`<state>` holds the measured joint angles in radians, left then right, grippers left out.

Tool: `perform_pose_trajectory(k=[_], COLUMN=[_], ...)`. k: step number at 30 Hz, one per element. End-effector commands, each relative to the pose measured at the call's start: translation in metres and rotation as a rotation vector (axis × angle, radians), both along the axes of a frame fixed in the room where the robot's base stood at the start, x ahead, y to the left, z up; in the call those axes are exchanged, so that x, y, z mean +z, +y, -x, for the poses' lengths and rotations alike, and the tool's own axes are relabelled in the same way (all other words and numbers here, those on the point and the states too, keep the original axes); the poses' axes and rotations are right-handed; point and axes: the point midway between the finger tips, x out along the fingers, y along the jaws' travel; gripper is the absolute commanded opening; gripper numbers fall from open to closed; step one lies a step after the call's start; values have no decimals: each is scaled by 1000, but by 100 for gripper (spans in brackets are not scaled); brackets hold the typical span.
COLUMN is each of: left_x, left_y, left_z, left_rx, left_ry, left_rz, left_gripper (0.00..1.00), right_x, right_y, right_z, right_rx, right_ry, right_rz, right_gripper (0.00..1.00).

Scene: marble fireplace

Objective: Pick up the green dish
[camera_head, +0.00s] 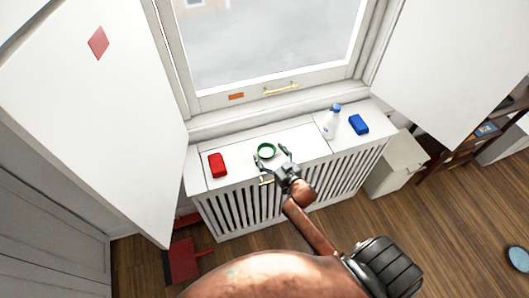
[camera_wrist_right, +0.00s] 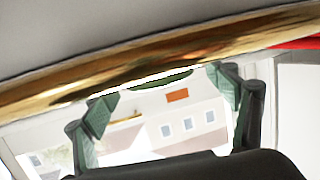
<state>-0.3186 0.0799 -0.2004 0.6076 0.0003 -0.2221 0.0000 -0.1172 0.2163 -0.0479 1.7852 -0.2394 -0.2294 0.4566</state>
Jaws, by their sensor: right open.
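The green dish (camera_head: 266,151) is small and round with a pale inside, on the white top under the window. My right gripper (camera_head: 271,157) is open at the dish's near side, with its fingers spread to either side of it. I cannot tell whether they touch it. In the right wrist view, a dark green sliver of the dish (camera_wrist_right: 168,80) shows between the two green-grey fingertips of this gripper (camera_wrist_right: 165,92). The rest of the dish is hidden there. My left gripper is not in view.
A red block (camera_head: 218,165) lies left of the dish. A white spray bottle (camera_head: 331,122) and a blue block (camera_head: 359,124) are to the right. A gold handle (camera_head: 266,181) is on the slatted front. A gold band (camera_wrist_right: 60,90) crosses the wrist view.

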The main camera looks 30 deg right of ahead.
Motion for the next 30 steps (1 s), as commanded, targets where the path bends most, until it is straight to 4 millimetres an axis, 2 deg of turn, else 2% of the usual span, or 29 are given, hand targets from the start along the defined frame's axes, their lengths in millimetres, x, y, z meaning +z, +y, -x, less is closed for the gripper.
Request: perform_pose_trajectory(k=[4,9,11,14,23,30], left_x=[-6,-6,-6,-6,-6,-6], left_y=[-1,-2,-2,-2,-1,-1], left_z=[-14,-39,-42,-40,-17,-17], left_rx=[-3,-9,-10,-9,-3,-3], left_ry=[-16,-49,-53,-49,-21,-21], left_rz=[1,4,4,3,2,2], left_gripper=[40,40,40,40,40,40], right_x=[-5,-5,-5,-4,-4,-5], right_y=[-1,0,0,1,1,1], right_z=[-19,-24,-24,-24,-25,-24], right_rx=[1,2,2,3,4,4], right_ry=[0,0,0,0,0,0], right_rz=[0,0,0,-1,0,0], right_gripper=[80,80,80,78,57,41])
